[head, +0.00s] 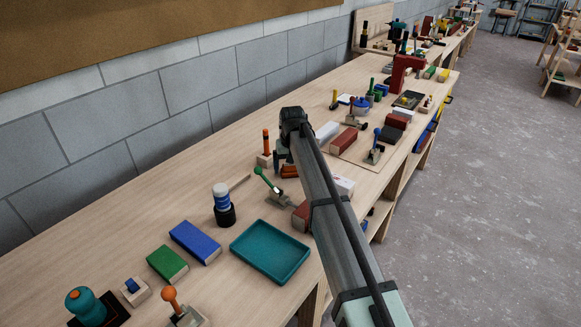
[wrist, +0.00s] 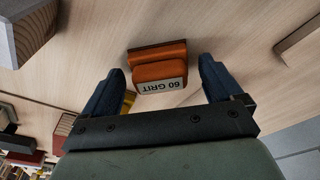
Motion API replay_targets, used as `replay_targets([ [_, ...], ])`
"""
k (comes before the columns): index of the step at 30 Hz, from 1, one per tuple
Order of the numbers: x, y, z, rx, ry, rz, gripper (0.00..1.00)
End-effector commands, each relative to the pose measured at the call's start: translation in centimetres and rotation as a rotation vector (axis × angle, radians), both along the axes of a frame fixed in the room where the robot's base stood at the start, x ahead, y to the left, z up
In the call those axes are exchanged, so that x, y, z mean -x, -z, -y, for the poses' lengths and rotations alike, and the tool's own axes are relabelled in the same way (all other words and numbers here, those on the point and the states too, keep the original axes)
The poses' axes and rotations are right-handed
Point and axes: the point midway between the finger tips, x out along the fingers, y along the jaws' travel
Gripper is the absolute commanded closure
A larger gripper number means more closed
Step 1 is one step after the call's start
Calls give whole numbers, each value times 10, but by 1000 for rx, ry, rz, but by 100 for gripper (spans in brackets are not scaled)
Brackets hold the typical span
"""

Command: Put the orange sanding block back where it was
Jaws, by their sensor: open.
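The orange sanding block (wrist: 160,66) lies on the wooden bench top in the wrist view, with a pale label reading "60 GRIT". My gripper (wrist: 157,82) is open, with one dark finger on each side of the block and a visible gap to each. In the head view my gripper (head: 281,157) is seen from behind my arm over the bench, and a small part of the orange block (head: 289,171) shows beside it. The rest of the block is hidden there by my arm.
An orange-handled tool (head: 265,146) on a wooden base and a green-handled clamp (head: 266,184) stand close to my gripper. A teal tray (head: 270,276), a blue block (head: 195,242) and a green block (head: 167,263) lie nearer. The wall bounds the bench's left side.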

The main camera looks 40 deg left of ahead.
Motion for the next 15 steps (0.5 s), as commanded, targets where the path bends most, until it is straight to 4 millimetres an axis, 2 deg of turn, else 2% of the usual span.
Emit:
replay_targets([
  [5, 3, -24, 3, -1, 0, 1, 7],
  [15, 9, -86, 9, -1, 0, 1, 7],
])
